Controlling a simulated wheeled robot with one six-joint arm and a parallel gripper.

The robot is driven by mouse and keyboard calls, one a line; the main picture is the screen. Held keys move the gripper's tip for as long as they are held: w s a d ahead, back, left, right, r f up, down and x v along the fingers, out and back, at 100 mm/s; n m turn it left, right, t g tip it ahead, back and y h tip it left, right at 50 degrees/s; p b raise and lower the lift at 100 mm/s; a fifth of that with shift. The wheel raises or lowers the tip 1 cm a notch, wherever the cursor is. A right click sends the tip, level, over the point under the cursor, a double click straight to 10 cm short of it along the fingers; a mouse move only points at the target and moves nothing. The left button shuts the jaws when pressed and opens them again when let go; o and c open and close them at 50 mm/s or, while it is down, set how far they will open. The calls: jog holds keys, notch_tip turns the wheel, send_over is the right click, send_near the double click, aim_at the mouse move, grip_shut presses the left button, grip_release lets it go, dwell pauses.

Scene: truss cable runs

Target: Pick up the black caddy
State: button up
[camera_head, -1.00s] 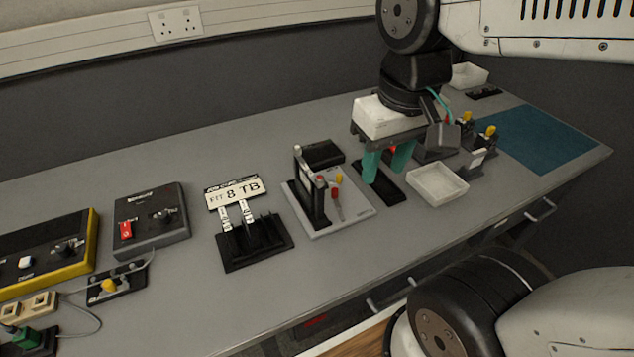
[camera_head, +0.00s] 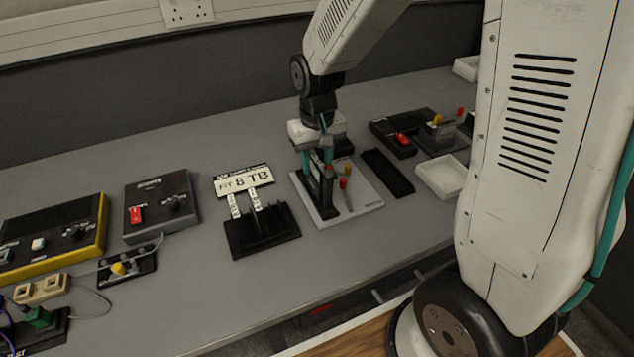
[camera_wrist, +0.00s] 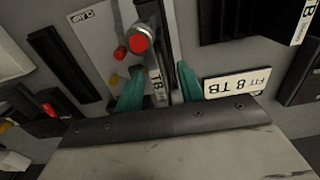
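The black caddy (camera_head: 317,198) stands upright on a light grey clamp plate (camera_head: 357,193) in the middle of the bench. In the wrist view the fingers are apart, one on each side of the caddy, with small gaps. The gripper body hides the caddy's top in the head view. Red and yellow clamp knobs (camera_wrist: 138,40) sit close beside the caddy.
A black slotted rack (camera_head: 262,232) with a "FIT 8 TB" sign (camera_head: 244,180) stands left of the clamp plate. A narrow black tray (camera_head: 387,173) and a white bin (camera_head: 442,176) lie to the right. Control boxes are farther left. The front bench strip is clear.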

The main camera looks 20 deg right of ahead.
aim_at(317, 175)
jog(key=f, duration=0.6)
jog(key=shift+w+d, duration=0.15)
jog(key=shift+w, duration=0.2)
jog(key=shift+r, duration=0.1)
jog(key=c, duration=0.8)
